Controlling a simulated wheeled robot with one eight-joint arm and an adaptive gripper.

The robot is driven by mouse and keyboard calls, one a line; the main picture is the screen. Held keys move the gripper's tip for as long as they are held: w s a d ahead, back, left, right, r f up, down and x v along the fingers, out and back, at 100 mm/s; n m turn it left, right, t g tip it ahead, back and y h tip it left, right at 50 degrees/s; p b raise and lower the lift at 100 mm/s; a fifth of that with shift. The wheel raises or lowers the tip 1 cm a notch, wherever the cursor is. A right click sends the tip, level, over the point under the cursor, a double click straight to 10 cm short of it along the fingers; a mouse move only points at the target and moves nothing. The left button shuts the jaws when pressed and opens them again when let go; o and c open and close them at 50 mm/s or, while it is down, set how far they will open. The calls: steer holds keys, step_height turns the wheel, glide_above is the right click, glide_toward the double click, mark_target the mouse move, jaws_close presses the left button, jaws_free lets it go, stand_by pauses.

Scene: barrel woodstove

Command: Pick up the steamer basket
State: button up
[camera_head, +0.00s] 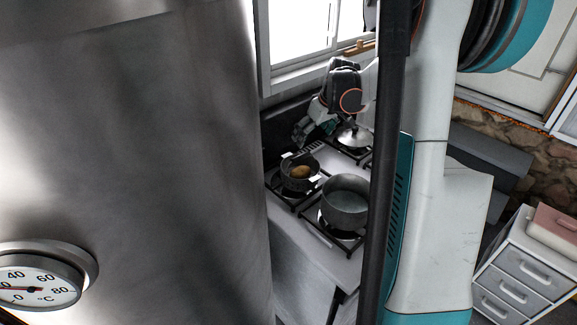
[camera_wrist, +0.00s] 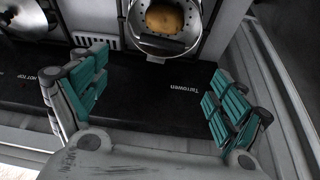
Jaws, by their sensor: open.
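The steamer basket (camera_head: 297,184) is a dark round vessel on the stove, with a brown potato-like item (camera_head: 301,171) inside. In the wrist view the perforated basket (camera_wrist: 163,44) is at the top centre, partly cut off by the frame edge, with the brown item (camera_wrist: 165,18) in it. My gripper (camera_wrist: 155,88) is open and empty, its teal-padded fingers spread wide over a dark strip, apart from the basket. In the head view my gripper (camera_head: 314,131) is above the back of the stove, behind the basket; its fingertips are small and hard to make out.
A grey pot (camera_head: 346,207) stands to the right of the basket on the stove (camera_head: 290,235). A lidded silver pan (camera_head: 353,138) is at the back right. A large metal cylinder (camera_head: 140,150) with a dial blocks the left of the head view. A window (camera_head: 300,30) is behind.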

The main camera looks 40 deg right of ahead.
mark_target(301, 155)
steer(key=b+x, duration=0.1)
steer(key=x, duration=0.7)
steer(key=shift+f, duration=0.15)
steer(key=shift+b+x, duration=0.4)
steer(key=shift+x, duration=2.3)
steer(key=shift+a, duration=0.15)
steer(key=c, duration=1.6)
steer(key=shift+w+r, duration=0.1)
steer(key=shift+r, duration=0.15)
steer(key=shift+c, duration=0.2)
